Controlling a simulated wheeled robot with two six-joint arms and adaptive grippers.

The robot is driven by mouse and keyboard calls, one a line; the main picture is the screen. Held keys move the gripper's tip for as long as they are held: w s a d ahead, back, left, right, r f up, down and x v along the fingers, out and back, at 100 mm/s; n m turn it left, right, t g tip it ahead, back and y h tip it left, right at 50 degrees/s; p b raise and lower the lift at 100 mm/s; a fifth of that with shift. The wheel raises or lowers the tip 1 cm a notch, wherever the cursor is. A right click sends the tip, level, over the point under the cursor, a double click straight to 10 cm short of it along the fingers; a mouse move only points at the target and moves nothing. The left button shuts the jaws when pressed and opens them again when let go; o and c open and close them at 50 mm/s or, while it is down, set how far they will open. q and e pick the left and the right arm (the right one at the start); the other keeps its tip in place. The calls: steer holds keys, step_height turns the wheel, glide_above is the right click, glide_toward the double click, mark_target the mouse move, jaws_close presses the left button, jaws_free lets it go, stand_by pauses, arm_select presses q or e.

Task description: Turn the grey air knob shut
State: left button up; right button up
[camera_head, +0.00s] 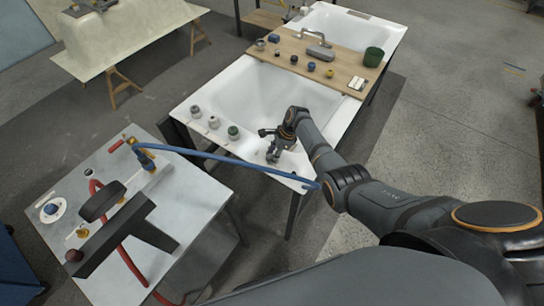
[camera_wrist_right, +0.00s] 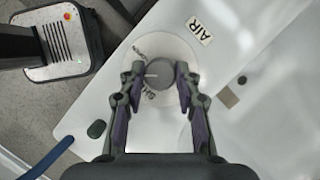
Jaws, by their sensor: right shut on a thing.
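The grey air knob (camera_wrist_right: 158,76) sits on a round white dial plate (camera_wrist_right: 178,48) beside an AIR label (camera_wrist_right: 200,30) in the right wrist view. Lettering lies to the upper left and lower left of the knob, the lower word looking like SHUT. A pale mark on the knob points roughly left, between the two. My right gripper (camera_wrist_right: 158,70) has its fingers on both sides of the knob and is shut on it. In the head view my right gripper (camera_head: 272,153) is at the near tub's front corner and hides the knob.
The near white tub (camera_head: 262,95) has several knobs on its left rim, including a green-topped one (camera_head: 233,131). A wooden board (camera_head: 340,66) with fittings lies behind. A blue hose (camera_head: 225,158) stretches from the workbench (camera_head: 190,195) past my right forearm.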

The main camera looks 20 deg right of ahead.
steer(key=n+b, duration=0.1)
steer(key=n, duration=0.1)
steer(key=n+g+b, duration=0.1)
steer(key=b, duration=0.1)
steer(key=n+g+b, duration=0.1)
steer(key=n, duration=0.1)
steer(key=shift+w+f+n, duration=0.2)
steer(key=shift+f+n, duration=0.05)
steer(key=shift+n, duration=0.05)
steer(key=n+g+b, duration=0.1)
steer(key=n+b, duration=0.1)
steer(key=b, duration=0.1)
steer(key=shift+n+h, duration=0.3)
steer(key=shift+h, duration=0.1)
steer(key=shift+r+n+g+b, duration=0.15)
steer(key=shift+n+g+b, duration=0.15)
steer(key=shift+n+b, duration=0.4)
steer(key=shift+r, duration=0.1)
steer(key=o, duration=1.2)
steer(key=shift+c, duration=0.2)
steer(key=v, duration=1.2)
steer(key=shift+a, duration=0.2)
